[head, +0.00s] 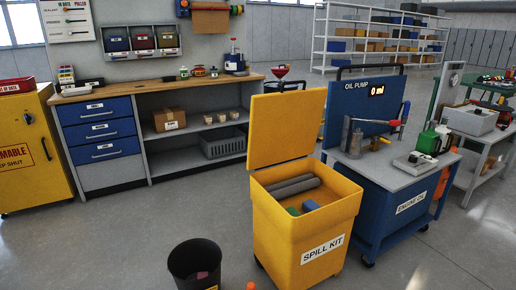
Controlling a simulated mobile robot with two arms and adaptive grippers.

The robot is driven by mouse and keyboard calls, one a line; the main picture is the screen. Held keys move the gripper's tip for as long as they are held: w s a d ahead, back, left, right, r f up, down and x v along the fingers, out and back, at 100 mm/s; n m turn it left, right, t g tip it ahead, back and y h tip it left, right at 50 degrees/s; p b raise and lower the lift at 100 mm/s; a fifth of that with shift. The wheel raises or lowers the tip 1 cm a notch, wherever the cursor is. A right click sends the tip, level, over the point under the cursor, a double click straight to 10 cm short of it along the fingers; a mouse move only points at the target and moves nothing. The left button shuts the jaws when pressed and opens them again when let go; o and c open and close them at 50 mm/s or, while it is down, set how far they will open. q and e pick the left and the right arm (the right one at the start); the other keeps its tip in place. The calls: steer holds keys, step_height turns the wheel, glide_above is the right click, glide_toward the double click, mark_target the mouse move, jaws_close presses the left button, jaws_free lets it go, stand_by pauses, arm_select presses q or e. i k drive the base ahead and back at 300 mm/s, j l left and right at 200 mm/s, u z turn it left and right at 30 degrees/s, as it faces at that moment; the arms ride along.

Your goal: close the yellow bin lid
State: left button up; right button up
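The yellow bin (300,238), labelled SPILL KIT, stands on the floor right of centre. Its yellow lid (286,127) is open and stands upright at the bin's back left edge. Inside the open bin lie grey rolls (293,187), a green item (292,211) and a small blue item. Neither of my grippers shows in the head view.
A blue engine oil cart (400,210) stands close to the bin's right side. A black waste bin (195,265) is on the floor at the front left. A workbench (165,88) runs behind. The floor between bench and bin is clear.

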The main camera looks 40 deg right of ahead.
mark_target(284, 127)
steer(key=z, duration=1.65)
